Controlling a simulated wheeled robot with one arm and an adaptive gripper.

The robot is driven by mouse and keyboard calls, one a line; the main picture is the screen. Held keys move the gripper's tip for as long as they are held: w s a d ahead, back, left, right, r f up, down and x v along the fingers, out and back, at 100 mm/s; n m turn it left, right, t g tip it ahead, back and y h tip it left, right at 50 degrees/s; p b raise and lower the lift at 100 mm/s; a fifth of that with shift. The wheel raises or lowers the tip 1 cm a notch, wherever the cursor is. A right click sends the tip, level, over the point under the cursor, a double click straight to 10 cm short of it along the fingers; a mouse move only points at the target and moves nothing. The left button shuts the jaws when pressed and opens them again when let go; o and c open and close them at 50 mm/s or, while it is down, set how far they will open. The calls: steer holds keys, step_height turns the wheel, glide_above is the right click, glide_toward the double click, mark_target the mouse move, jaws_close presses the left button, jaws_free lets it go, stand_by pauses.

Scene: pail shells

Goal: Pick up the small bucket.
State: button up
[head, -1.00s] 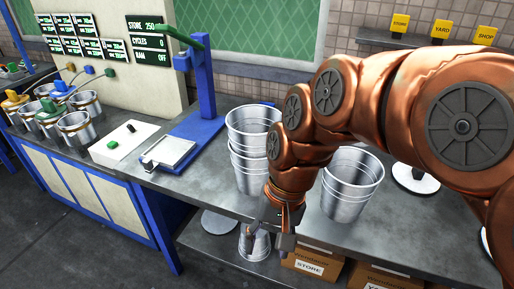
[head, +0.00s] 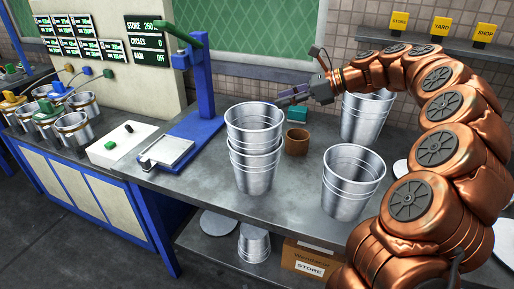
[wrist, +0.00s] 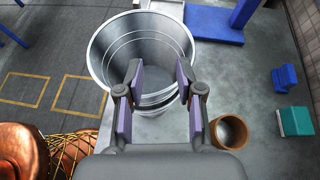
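A small metal bucket (head: 254,243) stands upside down on the lower shelf, below the bench's front edge. A stack of larger metal buckets (head: 253,160) stands on the bench; its open top also shows in the wrist view (wrist: 105,75). A single larger bucket (head: 350,195) stands to its right, and more stacked buckets (head: 362,120) stand behind. My gripper (head: 283,98) is above the bench, pointing left near the top of the stack. In the wrist view it (wrist: 160,78) is open, with nothing between its fingers, which overlap the stack's near rim in the picture.
A brown pot (head: 297,141) and a teal box (head: 297,114) stand behind the stack. A blue press (head: 198,125) stands to the left. A grey disc (head: 219,223) and a cardboard box (head: 310,257) flank the small bucket on the shelf. The bench front is mostly clear.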

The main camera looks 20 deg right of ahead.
mark_target(263, 105)
steer(key=w+d+m+t, duration=0.2)
steer(key=d+m, duration=0.1)
steer(key=d, duration=0.2)
steer(key=shift+s+f+p+x, duration=0.2)
steer(key=shift+p+x, duration=0.15)
steer(key=shift+x, duration=1.65)
steer(key=shift+s+f+p+x, duration=0.2)
steer(key=shift+p+x, duration=0.1)
steer(key=shift+x, duration=1.7)
steer(key=shift+s+f+p+x, duration=0.1)
steer(key=shift+f+p+x, duration=0.2)
steer(key=shift+x, duration=1.75)
steer(key=shift+r, duration=0.15)
jaws_close()
